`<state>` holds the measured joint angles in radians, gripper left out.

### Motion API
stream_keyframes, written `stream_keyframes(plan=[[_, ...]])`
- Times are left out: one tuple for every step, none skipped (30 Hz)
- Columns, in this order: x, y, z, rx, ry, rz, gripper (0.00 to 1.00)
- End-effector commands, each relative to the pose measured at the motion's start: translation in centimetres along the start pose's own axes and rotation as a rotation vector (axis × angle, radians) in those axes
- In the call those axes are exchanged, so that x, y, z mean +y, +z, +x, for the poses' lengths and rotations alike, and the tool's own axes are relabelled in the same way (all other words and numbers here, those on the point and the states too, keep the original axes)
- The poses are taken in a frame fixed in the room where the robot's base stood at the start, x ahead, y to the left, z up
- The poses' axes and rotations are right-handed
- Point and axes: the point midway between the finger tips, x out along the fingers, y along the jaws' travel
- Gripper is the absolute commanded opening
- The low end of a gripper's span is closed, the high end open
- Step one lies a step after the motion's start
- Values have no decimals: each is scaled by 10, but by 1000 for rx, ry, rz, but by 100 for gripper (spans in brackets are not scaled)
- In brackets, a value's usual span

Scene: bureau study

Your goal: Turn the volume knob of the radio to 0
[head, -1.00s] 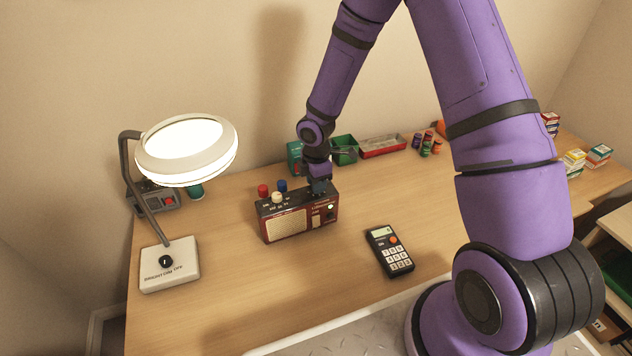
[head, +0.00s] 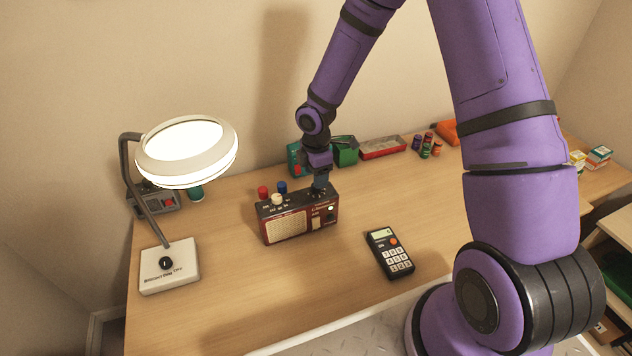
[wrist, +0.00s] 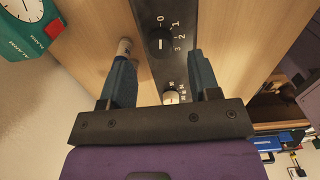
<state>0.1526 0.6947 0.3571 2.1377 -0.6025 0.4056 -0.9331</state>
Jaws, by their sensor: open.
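The radio (head: 288,228) is a dark red box with a pale speaker grille, standing on the desk. Its black top panel shows in the wrist view, with a round black knob (wrist: 159,41) beside the printed numbers 0, 1, 2 and 3. I cannot read clearly which number its pointer faces. A second, paler dial (wrist: 171,97) lies nearer my wrist on the same panel. My gripper (wrist: 163,58) points down over the radio's right end, seen also in the head view (head: 320,184). Its fingers are open, one either side of the panel, with nothing held.
A lamp (head: 186,150) stands left on a white base (head: 168,266). A calculator (head: 390,252) lies to the right of the radio. Desk in front of the radio is clear.

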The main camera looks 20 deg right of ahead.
Motion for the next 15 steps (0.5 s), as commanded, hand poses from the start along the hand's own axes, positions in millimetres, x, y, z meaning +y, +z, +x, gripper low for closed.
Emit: stream_keyframes(plan=[[1, 1, -11, 0, 4, 2, 56], [1, 1, -17, 0, 4, 2, 56], [1, 1, -24, 0, 3, 2, 56], [1, 1, -30, 0, 4, 2, 56], [1, 1, -36, 0, 4, 2, 56], [0, 1, -42, 0, 2, 2, 56], [0, 1, -46, 0, 2, 1, 56], [0, 1, -51, 0, 3, 1, 56], [0, 1, -55, -1, 2, 2, 56], [0, 1, -59, -1, 1, 2, 56], [0, 0, -62, 0, 1, 1, 56], [0, 0, -65, 0, 2, 0, 56], [0, 0, -67, 0, 1, 0, 56], [0, 0, -68, 0, 1, 0, 56], [0, 0, -70, -1, 0, 0, 56]])
